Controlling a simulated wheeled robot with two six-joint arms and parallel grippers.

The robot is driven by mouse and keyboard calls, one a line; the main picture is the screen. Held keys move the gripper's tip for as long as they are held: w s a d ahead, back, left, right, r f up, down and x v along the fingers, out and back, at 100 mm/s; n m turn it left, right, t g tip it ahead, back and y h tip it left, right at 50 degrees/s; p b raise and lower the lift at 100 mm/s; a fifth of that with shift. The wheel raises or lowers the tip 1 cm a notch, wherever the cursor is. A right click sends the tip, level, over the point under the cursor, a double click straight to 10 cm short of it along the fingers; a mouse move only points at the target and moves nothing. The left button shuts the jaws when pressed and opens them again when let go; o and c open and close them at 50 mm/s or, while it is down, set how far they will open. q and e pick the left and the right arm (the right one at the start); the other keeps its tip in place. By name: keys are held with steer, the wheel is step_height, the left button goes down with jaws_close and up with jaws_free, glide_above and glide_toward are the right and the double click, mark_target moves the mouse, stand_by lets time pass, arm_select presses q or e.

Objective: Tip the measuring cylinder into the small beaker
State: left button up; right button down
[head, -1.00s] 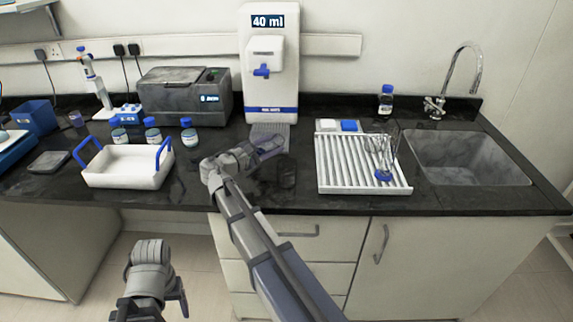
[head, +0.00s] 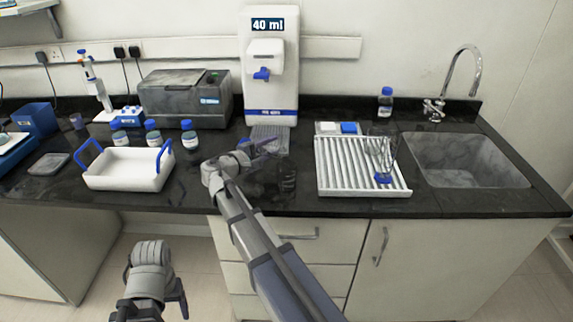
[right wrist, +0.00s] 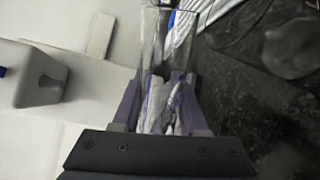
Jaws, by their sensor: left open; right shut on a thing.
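My right gripper (head: 264,148) is shut on a clear glass vessel, seemingly the measuring cylinder, in front of the dispenser. In the right wrist view the glass (right wrist: 153,50) rises between the fingers (right wrist: 160,105); its contents cannot be told. In the head view a blue spot (head: 243,143) beside the gripper may be its foot. My left gripper (head: 150,311) is open and empty, low in front of the counter.
A dispenser (head: 270,70) reading 40 ml stands behind my right gripper. A white drying rack (head: 335,180) with blue-based glassware is to the right, beside the sink (head: 465,160). A white tray (head: 125,180) with blue handles and several blue-capped bottles are to the left.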

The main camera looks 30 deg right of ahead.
steer(key=shift+s+d+r+m+t+p, duration=0.1)
steer(key=shift+s+r+m+t+p, duration=0.05)
steer(key=shift+r+m+p, duration=0.4)
steer(key=shift+s+r+m+t+p, duration=0.15)
steer(key=shift+r+m+p, duration=0.2)
steer(key=shift+m, duration=0.3)
stand_by(1.0)
steer(key=shift+w+r, duration=0.1)
steer(key=shift+w, duration=0.3)
steer(key=shift+r+m+p, duration=0.35)
steer(key=shift+m+p, duration=0.1)
steer(key=shift+m, duration=0.25)
steer(key=shift+w+a+r, duration=0.1)
steer(key=shift+a, duration=0.1)
stand_by(0.3)
steer(key=r+m+p, duration=0.1)
steer(key=s+r+m, duration=0.1)
steer(key=m, duration=0.1)
steer(key=shift+d+t+p, duration=0.15)
steer(key=shift+t+p, duration=0.25)
stand_by(1.1)
